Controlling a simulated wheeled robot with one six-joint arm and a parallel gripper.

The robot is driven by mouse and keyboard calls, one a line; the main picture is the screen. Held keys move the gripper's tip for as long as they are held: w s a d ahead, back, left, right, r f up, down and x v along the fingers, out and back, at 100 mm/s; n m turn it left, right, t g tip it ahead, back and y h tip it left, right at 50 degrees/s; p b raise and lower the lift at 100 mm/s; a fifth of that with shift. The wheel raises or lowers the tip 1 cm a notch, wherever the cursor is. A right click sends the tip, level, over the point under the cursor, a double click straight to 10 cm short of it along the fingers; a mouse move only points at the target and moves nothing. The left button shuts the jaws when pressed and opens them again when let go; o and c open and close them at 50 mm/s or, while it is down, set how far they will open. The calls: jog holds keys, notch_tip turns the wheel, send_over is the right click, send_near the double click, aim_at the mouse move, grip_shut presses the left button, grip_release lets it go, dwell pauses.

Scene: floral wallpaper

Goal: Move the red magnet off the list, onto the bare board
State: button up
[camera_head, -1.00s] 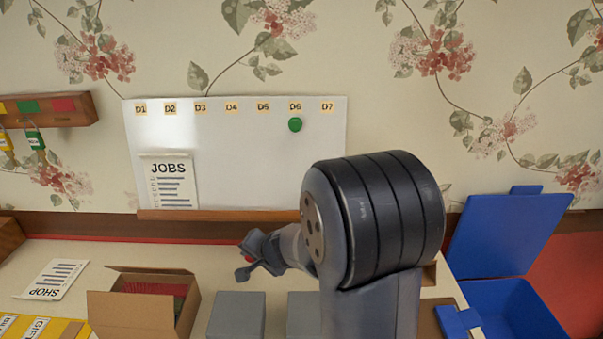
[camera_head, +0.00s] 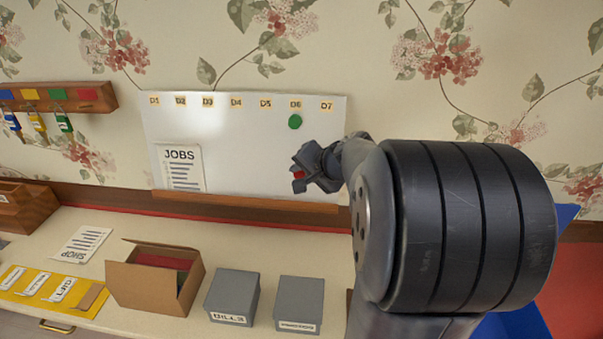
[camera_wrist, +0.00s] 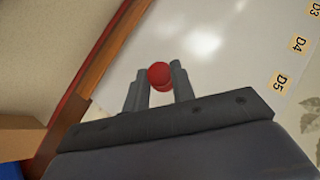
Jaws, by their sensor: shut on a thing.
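The red magnet (camera_wrist: 159,74) is between the two fingers of my gripper (camera_wrist: 158,88) in the wrist view, and the gripper is shut on it. In the head view my gripper (camera_head: 298,180) is in front of the lower right part of the whiteboard (camera_head: 245,160), with a bit of the red magnet (camera_head: 298,175) showing. I cannot tell whether the magnet touches the board. The JOBS list (camera_head: 180,170) hangs at the board's lower left, clear of the magnet. The board between the list and my gripper is bare.
A green magnet (camera_head: 295,121) sits under D6, just above my gripper. A wooden ledge (camera_head: 250,201) runs along the board's bottom. An open cardboard box (camera_head: 135,280) and two grey boxes (camera_head: 233,297) stand on the counter below. A key rack (camera_head: 60,97) is at the left.

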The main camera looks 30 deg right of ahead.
jog(key=shift+w+d+f, duration=0.25)
jog(key=shift+w+d, duration=0.4)
jog(key=shift+w, duration=0.3)
jog(key=shift+w+d+f, duration=0.2)
jog(key=shift+w+d, duration=0.4)
jog(key=shift+w, duration=0.35)
jog(key=shift+w+d, duration=0.15)
jog(key=shift+w, duration=0.1)
jog(key=o, duration=1.6)
jog(key=shift+s, duration=0.1)
jog(key=v, duration=0.7)
jog(key=shift+p, duration=0.4)
